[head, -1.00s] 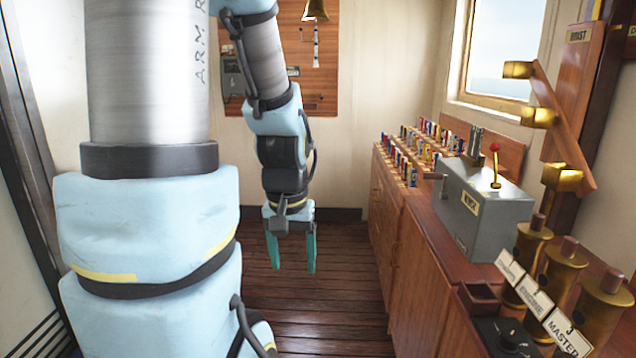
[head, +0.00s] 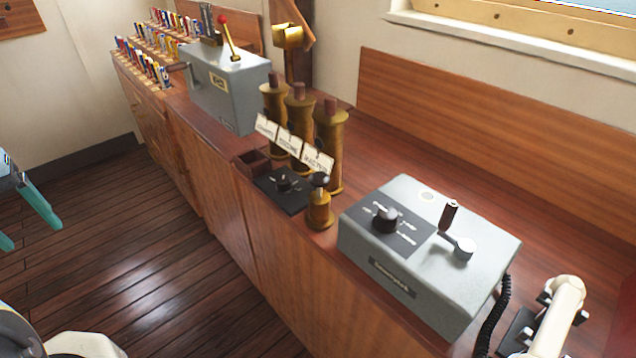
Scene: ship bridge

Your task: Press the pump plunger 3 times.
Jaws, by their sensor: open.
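A small brass pump (head: 320,212) stands upright on the wooden counter's front edge. Its plunger, topped by a round dark knob (head: 320,180), is raised above the brass body. The grey box to its right stands close beside it. My gripper (head: 32,236) shows at the left edge of the head view, with its two teal fingers apart and nothing between them. It is over the floor, well left of the pump and touching nothing. The rest of my arm is mostly out of view.
Three tall brass cylinders (head: 300,112) with white labels stand behind the pump. A black dial plate (head: 283,188) lies left of it. The grey box (head: 425,250) carries a crank and knob. A handset (head: 556,315) lies at right. The floor (head: 130,260) is clear.

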